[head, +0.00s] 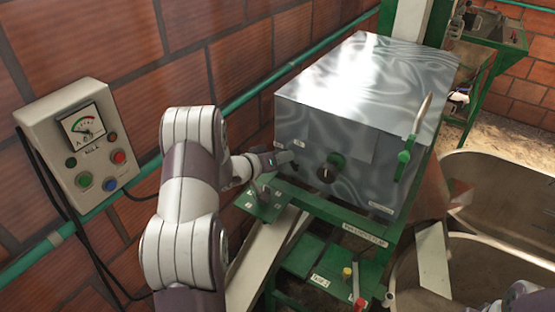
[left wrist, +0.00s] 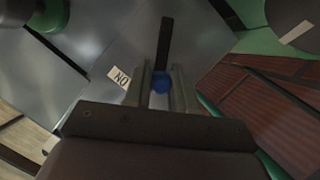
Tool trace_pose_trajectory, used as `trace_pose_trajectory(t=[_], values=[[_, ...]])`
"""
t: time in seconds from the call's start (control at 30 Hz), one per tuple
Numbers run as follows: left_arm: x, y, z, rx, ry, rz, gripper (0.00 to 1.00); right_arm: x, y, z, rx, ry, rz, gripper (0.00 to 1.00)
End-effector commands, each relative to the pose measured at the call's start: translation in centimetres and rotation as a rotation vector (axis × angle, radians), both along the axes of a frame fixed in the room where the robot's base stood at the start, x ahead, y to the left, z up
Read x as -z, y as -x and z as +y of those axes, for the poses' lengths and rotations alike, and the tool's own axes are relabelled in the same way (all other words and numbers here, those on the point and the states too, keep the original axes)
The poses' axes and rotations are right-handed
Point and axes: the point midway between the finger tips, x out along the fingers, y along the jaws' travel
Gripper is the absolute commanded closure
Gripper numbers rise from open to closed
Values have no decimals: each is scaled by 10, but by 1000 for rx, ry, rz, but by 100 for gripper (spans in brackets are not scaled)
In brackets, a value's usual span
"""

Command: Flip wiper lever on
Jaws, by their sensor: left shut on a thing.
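My left gripper (head: 284,158) is at the lower left part of the front of the grey metal box (head: 330,120). In the left wrist view my left gripper (left wrist: 161,85) has its two fingers on either side of a blue knob (left wrist: 160,84) and is shut on it. A dark bar (left wrist: 165,42), which looks like part of the wiper lever, shows just beyond the fingertips. A white label (left wrist: 119,77) that seems to read ON, upside down, is left of the fingers. The gripper hides the knob in the head view. My right gripper cannot be made out.
A control box (head: 85,145) with a gauge and buttons hangs on the brick wall at left. A green frame (head: 345,215) stands below. A large metal tub (head: 500,255) is at right.

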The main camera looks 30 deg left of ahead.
Motion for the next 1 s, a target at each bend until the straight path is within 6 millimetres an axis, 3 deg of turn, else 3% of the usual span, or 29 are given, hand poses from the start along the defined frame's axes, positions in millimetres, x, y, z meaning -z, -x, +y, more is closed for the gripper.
trace_pose_trajectory(t=[0.5, 1.0], values=[[-3, 2, -24, 2, -426, -35, 100, 48, 0, 0, 0, 0, 0, 22], [-7, 3, -32, 1, -588, -45, 100, 69, 0, 0, 0, 0, 0, 22]])
